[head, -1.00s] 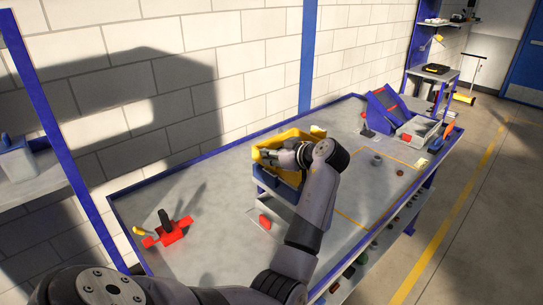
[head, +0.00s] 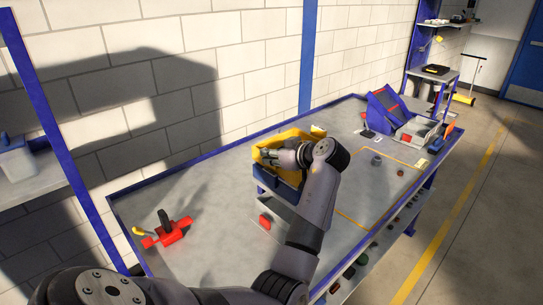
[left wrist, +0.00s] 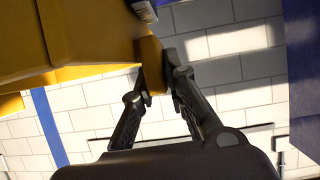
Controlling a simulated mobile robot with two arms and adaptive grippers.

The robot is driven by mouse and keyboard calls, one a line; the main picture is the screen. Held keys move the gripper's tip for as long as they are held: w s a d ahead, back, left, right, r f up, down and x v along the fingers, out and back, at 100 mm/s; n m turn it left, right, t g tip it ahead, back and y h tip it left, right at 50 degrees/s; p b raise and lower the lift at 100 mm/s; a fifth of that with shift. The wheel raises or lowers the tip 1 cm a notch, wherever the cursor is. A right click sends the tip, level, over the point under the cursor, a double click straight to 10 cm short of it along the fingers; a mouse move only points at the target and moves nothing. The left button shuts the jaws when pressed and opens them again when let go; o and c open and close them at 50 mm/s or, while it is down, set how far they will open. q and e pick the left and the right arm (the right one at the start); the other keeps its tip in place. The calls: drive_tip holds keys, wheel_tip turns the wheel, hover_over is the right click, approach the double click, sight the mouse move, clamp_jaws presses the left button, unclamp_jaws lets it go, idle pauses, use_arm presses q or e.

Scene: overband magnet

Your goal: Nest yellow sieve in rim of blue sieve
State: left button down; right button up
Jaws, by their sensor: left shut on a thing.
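The yellow sieve (head: 290,136) sits low over the blue sieve (head: 271,185) on the bench, left of its middle. My arm hides much of both, so I cannot tell if the yellow one is fully inside the blue rim. My left gripper (head: 268,156) reaches in from the right at the yellow sieve. In the left wrist view the yellow sieve (left wrist: 85,35) fills the upper left, and my left gripper (left wrist: 158,72) is shut on its yellow tab. My right gripper is out of view.
The blue sieve rests above a grey tray or box (head: 265,212). A red tool (head: 168,233) lies at the bench's left. A blue angled device (head: 388,108) and a grey bin (head: 418,130) stand at the far right. A blue lip edges the bench (head: 190,166). The left front surface is mostly clear.

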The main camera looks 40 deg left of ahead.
use_arm(q)
drive_tip(key=shift+f+b, duration=0.75)
drive_tip(key=shift+f, duration=0.1)
drive_tip(key=c, duration=1.5)
unclamp_jaws()
drive_tip(key=shift+f, duration=0.1)
drive_tip(key=shift+d, duration=0.15)
drive_tip(key=v, duration=1.2)
